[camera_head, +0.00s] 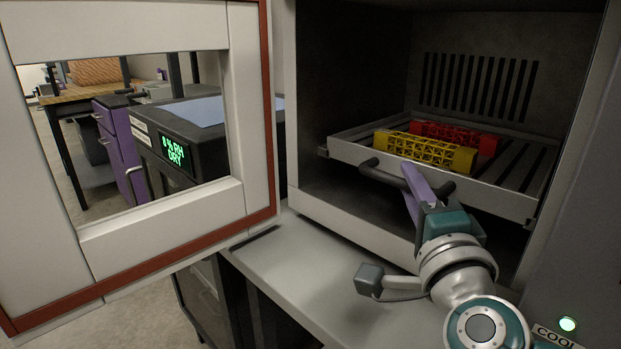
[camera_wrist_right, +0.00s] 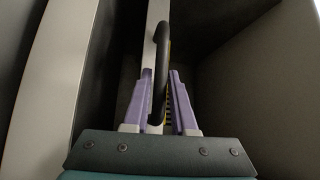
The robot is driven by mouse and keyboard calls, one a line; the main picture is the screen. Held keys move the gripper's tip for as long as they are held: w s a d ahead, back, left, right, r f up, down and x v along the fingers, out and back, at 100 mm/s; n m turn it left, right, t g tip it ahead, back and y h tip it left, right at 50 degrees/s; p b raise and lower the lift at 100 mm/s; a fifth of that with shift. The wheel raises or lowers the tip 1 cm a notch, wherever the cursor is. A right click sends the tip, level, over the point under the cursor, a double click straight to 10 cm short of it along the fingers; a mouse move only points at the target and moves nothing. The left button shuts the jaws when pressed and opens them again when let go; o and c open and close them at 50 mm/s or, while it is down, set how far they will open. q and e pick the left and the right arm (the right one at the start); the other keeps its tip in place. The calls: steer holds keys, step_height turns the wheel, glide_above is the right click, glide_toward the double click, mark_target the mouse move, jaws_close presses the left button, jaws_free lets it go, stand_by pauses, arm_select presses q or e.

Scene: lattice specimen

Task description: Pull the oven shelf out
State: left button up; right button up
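The oven shelf (camera_head: 350,151) is a grey slatted tray inside the open oven chamber, with a dark bar handle (camera_head: 380,172) on its front edge. The handle also shows in the wrist view (camera_wrist_right: 161,50). A yellow lattice specimen (camera_head: 425,151) and a red one (camera_head: 487,143) lie on the shelf. My right gripper (camera_head: 411,172) has purple fingers at the handle. In the right wrist view its fingers (camera_wrist_right: 161,75) stand either side of the handle, with a narrow gap beside the right finger. My left gripper is out of view.
The oven door (camera_head: 160,228), with a large window, stands open at the left. The oven's pale front ledge (camera_head: 290,265) lies below the chamber. A dark cabinet with a green display (camera_head: 175,151) shows through the window.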

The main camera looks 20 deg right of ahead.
jaws_close()
stand_by(1.0)
